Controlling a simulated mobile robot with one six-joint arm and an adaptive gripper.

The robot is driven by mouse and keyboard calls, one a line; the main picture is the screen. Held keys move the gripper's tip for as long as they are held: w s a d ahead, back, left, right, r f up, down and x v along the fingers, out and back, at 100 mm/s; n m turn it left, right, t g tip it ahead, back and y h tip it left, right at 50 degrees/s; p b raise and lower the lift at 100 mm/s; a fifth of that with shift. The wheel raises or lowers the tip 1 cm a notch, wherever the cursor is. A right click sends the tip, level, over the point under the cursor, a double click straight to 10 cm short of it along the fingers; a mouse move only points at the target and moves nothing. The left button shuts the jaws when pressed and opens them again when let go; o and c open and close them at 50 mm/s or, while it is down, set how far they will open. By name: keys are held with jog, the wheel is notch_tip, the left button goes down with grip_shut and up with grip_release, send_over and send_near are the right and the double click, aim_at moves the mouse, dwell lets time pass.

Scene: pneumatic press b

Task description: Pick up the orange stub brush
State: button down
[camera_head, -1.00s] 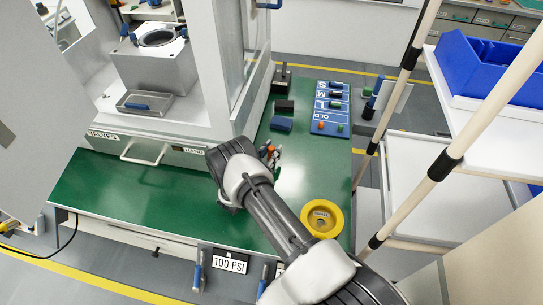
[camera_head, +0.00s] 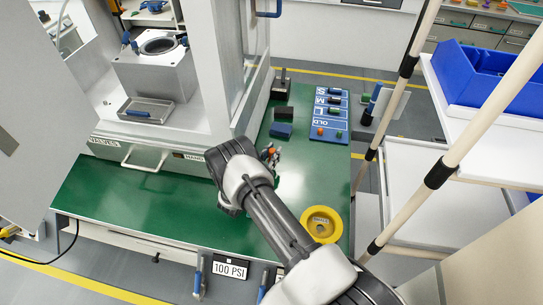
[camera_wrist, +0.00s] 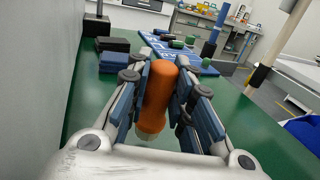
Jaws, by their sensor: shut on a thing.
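The orange stub brush (camera_wrist: 160,88) stands roughly upright between the finger pads of my gripper (camera_wrist: 160,92) in the wrist view. The pads press on it from both sides, and a pale lower end shows beneath the orange part. In the head view, my gripper (camera_head: 268,158) is over the green bench, right of the press, and my arm hides most of it. A small bit of orange shows at the fingers. Whether the brush touches the bench is hard to tell.
A blue sorting board (camera_head: 328,117) marked S, M, L and OLD lies beyond my gripper, with blue and black blocks (camera_head: 281,130) left of it. A yellow bowl (camera_head: 321,224) sits at the bench's right edge. The press (camera_head: 150,75) stands to the left. The front left bench is clear.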

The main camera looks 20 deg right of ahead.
notch_tip(320, 180, up, 5)
jog(key=shift+r+p, duration=0.1)
jog(key=shift+p, duration=0.8)
jog(key=s+d+p, duration=0.3)
jog(key=s+d, duration=0.8)
jog(key=d, duration=0.5)
jog(key=shift+f, duration=0.3)
jog(key=shift+d, duration=0.1)
jog(key=c, duration=2)
grip_release()
grip_shut()
